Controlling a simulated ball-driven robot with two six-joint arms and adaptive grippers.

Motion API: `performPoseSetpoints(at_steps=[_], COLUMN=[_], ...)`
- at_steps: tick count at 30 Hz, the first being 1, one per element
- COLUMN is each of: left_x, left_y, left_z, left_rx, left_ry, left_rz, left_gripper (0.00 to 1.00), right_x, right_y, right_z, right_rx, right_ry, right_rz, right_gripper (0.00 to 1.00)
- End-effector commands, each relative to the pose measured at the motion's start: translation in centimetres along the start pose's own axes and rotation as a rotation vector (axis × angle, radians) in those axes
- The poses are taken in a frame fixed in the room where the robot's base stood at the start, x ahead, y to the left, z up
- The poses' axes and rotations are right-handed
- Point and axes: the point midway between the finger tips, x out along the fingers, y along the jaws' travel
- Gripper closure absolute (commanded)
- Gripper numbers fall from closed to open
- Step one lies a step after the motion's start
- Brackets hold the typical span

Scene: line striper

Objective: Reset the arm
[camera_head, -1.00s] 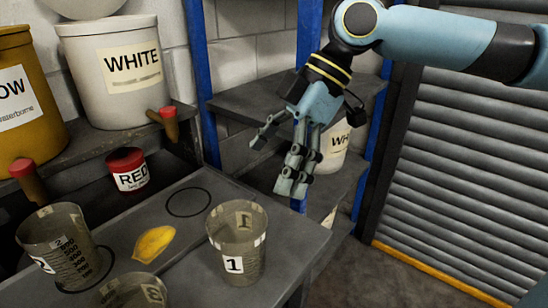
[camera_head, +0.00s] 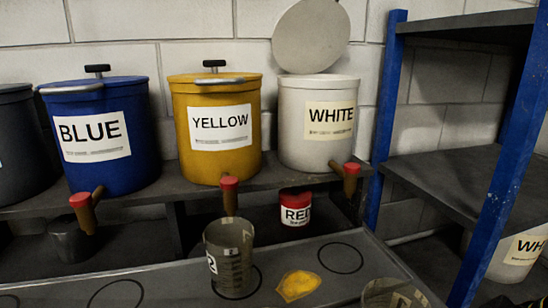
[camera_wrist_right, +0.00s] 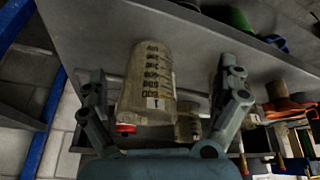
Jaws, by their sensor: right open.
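My right gripper (camera_wrist_right: 165,78) is open in the right wrist view, with a finger at each side of the picture. A clear measuring cup marked 1 (camera_wrist_right: 150,80) shows between the two fingers, with gaps on both sides; I cannot tell how far beyond them it is. In the head view a cup at the bottom right edge (camera_head: 392,293) is partly cut off. Neither gripper can be made out in the head view.
Blue (camera_head: 100,140), yellow (camera_head: 215,130) and white (camera_head: 318,125) labelled buckets stand on a shelf. A red can (camera_head: 296,214), cup 2 (camera_head: 230,258) and a yellow blob (camera_head: 298,285) are below. A blue-post rack (camera_head: 500,190) stands right.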

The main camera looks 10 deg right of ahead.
Motion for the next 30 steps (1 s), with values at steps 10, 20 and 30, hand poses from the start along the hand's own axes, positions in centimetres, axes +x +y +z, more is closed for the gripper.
performPoseSetpoints(at_steps=[10, 20, 30], left_x=[0.9, 3.7, 9.6], left_y=[0.1, 0.1, 0.6], left_z=[0.0, 0.5, 1.5], left_rx=[0.0, 0.001, 0.001], left_ry=[0.001, -0.003, -0.01], left_rz=[0.0, -0.002, -0.001], left_gripper=[0.6, 0.6, 0.6], right_x=[2.2, 15.1, 35.6], right_y=[-0.9, -0.2, -3.1], right_z=[5.4, 10.5, 27.4], right_rx=[0.363, 0.37, 0.397], right_ry=[-0.13, -0.172, -0.266], right_rz=[0.189, 0.18, 0.157], right_gripper=[0.0, 0.0, 0.0])
